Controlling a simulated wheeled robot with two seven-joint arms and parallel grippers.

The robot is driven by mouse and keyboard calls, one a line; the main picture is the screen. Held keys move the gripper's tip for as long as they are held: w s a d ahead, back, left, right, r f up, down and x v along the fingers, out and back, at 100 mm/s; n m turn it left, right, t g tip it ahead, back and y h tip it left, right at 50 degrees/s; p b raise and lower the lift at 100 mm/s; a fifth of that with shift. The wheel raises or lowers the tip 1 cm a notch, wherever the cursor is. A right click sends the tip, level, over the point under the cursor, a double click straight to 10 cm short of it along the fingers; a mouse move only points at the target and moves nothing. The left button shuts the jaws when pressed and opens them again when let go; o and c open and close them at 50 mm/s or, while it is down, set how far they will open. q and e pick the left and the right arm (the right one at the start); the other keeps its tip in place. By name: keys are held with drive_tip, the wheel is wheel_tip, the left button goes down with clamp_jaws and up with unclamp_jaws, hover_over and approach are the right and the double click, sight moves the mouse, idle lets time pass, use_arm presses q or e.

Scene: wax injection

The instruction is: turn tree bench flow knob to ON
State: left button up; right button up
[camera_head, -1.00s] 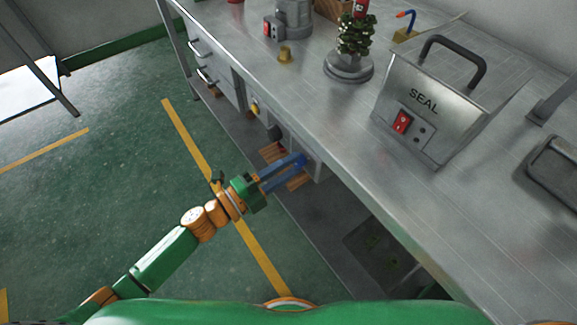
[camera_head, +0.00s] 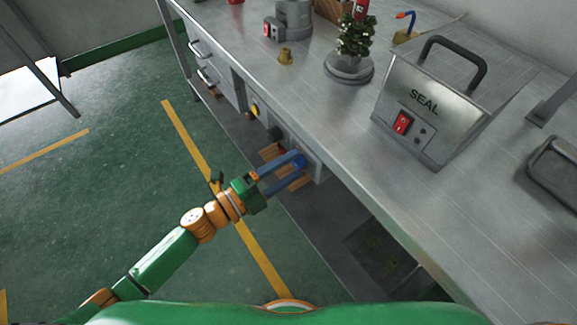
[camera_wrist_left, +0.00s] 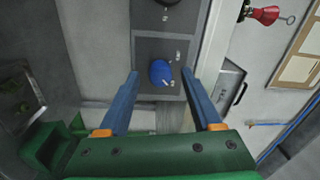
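The blue flow knob (camera_wrist_left: 160,72) sits on a dark grey panel (camera_wrist_left: 148,46) on the bench front. It shows in the wrist view with small white labels near it, too small to read. In the head view the knob (camera_head: 299,161) shows between the fingertips. My left gripper (camera_wrist_left: 161,75) is open, with one blue finger on each side of the knob in the wrist view. Gaps show between knob and fingers there, and I cannot tell how deep the fingertips reach. In the head view my left gripper (camera_head: 297,163) is at the bench front. My right gripper is not in view.
On the steel bench top (camera_head: 300,105) stand a SEAL box (camera_head: 425,115) with a red switch and a small tree on a round base (camera_head: 347,70). A dark knob (camera_head: 275,134) is further left on the bench front.

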use_arm(q)
drive_tip(key=v, duration=0.7)
drive_tip(key=shift+b, duration=0.3)
